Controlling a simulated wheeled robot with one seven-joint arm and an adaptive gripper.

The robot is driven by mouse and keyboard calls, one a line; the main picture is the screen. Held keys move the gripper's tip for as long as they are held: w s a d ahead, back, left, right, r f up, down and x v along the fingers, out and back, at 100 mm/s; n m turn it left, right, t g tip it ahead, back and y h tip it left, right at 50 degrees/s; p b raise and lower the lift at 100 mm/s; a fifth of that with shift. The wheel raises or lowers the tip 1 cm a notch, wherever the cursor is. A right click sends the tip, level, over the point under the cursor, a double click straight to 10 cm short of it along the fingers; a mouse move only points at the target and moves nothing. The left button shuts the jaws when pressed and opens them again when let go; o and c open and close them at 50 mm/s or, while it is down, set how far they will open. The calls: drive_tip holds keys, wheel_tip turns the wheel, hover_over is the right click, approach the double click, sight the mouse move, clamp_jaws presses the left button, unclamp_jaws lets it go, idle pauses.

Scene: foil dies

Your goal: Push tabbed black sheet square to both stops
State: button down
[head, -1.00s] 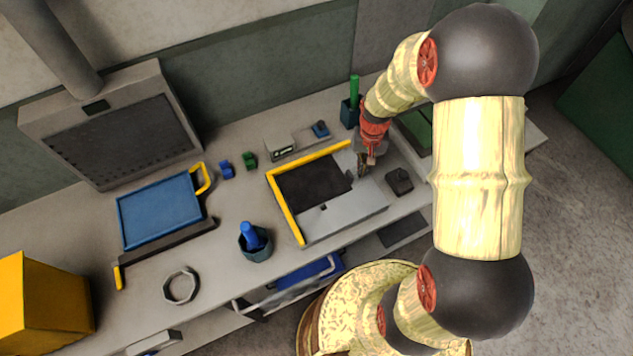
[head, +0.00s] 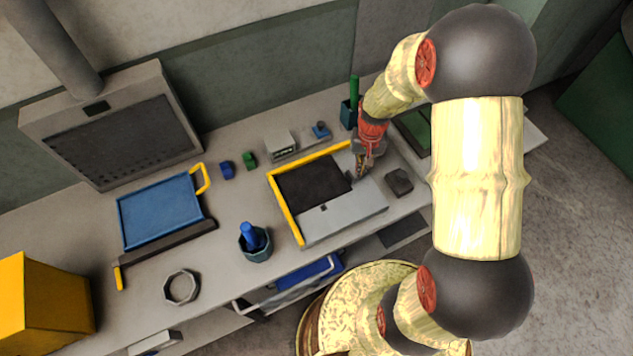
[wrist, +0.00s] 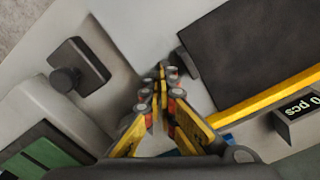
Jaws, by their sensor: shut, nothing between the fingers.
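The black sheet (head: 312,180) lies on a pale grey plate (head: 345,213) with yellow stop bars along its left side (head: 284,208) and back side (head: 312,159). Its small dark tab (wrist: 188,63) sticks out from the sheet's right edge in the head view. The sheet (wrist: 250,50) lies close along the back bar (wrist: 265,96) in the wrist view; I cannot tell whether it touches either bar. My gripper (head: 358,177) is shut and empty, pointing down beside the tab. In the wrist view its fingertips (wrist: 162,70) are near the tab; contact is unclear.
A dark knobbed block (head: 399,181) stands right of the plate. A counter box (head: 281,146) sits behind the back bar, and a cup with a green stick (head: 354,90) is farther back. A blue tray (head: 160,210) and a cup (head: 255,244) stand to the left.

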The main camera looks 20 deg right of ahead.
drive_tip(key=shift+s+a, duration=0.25)
drive_tip(key=shift+a, duration=0.95)
drive_tip(key=shift+d, duration=0.15)
drive_tip(key=shift+w+d, duration=0.1)
drive_tip(key=shift+d, duration=0.35)
wheel_tip(320, 180, up, 8)
drive_tip(key=p, duration=0.6)
